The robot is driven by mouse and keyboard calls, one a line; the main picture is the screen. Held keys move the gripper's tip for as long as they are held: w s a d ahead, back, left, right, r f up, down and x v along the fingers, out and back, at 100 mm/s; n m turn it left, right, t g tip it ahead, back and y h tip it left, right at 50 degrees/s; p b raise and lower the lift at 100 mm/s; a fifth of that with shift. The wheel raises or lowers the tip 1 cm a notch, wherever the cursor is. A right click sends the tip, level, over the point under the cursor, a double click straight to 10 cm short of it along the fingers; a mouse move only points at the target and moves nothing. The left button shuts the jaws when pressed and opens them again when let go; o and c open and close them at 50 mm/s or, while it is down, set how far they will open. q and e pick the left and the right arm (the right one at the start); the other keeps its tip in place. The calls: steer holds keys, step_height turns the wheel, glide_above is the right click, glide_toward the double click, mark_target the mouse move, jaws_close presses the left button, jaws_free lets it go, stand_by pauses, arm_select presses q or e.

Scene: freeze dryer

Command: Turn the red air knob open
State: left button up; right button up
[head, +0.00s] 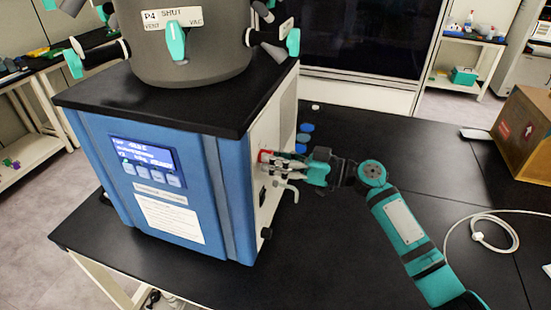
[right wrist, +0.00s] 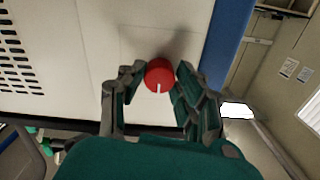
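The red air knob (right wrist: 159,74) sits on the pale side panel of the blue freeze dryer (head: 165,185). In the right wrist view it is a round red cap with a white mark at its lower edge. It also shows partly in the head view (head: 264,156), where the fingers hide much of it. My right gripper (right wrist: 160,73) has one finger on each side of the knob, both fingertips appearing to touch it. It reaches in from the right in the head view (head: 285,165). My left gripper is not in view.
A bent spout (head: 287,186) sticks out of the panel just below the gripper. Blue caps (head: 305,128) lie on the black bench behind it. A cardboard box (head: 525,135) and white tubing (head: 492,235) are at the right. The bench between is clear.

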jaws_close()
steer(key=m, duration=1.8)
steer(key=shift+r, duration=0.15)
stand_by(0.5)
